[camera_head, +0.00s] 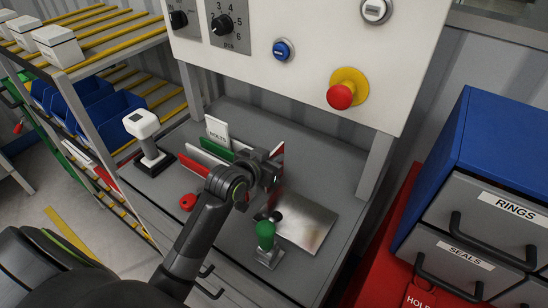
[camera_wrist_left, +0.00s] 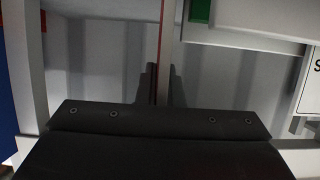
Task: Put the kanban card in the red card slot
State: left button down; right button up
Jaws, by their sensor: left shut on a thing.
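My left gripper (camera_head: 273,168) is shut on a thin upright card (camera_head: 278,153), white with red at its edge, held above the grey worktop. In the left wrist view the card (camera_wrist_left: 163,35) stands edge-on between the fingers (camera_wrist_left: 161,85). Left of the gripper is a rack of coloured card slots: a green slot (camera_head: 216,149) with a white BOLTS card (camera_head: 217,130) upright behind it, and a slot with a red face (camera_head: 196,166) in front. The gripper and wrist hide the rack's right part. The held card appears apart from the red slot. My right gripper is not in view.
A white-topped post (camera_head: 147,135) stands left of the slots, a red knob (camera_head: 188,202) in front. A green-handled lever (camera_head: 265,237) and metal plate (camera_head: 308,222) are at front right. The control panel (camera_head: 310,55) overhangs the back. Drawers (camera_head: 480,200) stand right.

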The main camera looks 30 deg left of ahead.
pick_arm(q)
jog(key=shift+f, duration=0.2)
jog(key=c, duration=1.6)
grip_release()
jog(key=shift+o, duration=0.2)
jog(key=shift+r, duration=0.1)
